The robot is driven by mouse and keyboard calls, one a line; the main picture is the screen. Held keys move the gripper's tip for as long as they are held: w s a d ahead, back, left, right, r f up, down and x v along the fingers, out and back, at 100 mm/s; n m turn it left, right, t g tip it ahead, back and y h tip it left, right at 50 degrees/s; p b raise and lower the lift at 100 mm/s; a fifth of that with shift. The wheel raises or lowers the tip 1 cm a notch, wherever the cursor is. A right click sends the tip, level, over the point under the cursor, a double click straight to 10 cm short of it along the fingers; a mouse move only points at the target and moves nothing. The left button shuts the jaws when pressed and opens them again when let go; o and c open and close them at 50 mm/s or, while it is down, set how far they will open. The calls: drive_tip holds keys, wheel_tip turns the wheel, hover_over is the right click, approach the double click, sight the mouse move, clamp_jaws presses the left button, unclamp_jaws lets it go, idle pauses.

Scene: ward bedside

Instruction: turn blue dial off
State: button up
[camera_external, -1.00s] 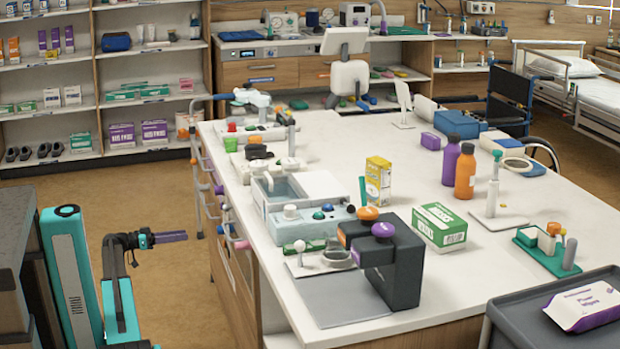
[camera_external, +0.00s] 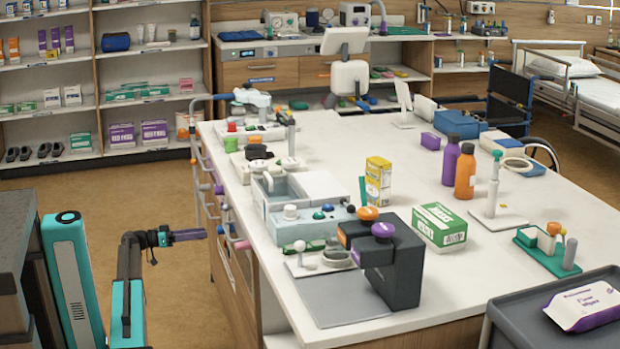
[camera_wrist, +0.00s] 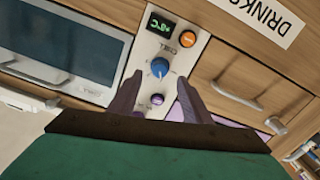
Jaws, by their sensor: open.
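The blue dial (camera_wrist: 160,68) shows in the wrist view on a pale control panel (camera_wrist: 172,45), with a light pointer mark on it. A small lit display (camera_wrist: 159,25) and an orange knob (camera_wrist: 188,38) are above it, and a purple knob (camera_wrist: 157,99) is below it. My gripper (camera_wrist: 158,88) is open, its two purple fingers on either side of the panel's lower part, pointing at the dial and apart from it. In the external view my gripper (camera_external: 206,234) is left of the counter's side; the blue dial is not visible there.
In the wrist view a dark glass door (camera_wrist: 60,52) with a metal handle is left of the panel. A wooden drawer with a bar handle (camera_wrist: 238,97) is on the right, under a "DRINKS" label (camera_wrist: 262,18). In the external view coloured handles (camera_external: 241,244) stick out along the counter side.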

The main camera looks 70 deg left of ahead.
sight(222, 230)
drive_tip(key=w+b, duration=0.1)
drive_tip(key=w, duration=0.5)
drive_tip(key=shift+w+b, duration=0.3)
drive_tip(key=shift+w, duration=0.1)
drive_tip(key=c, duration=1)
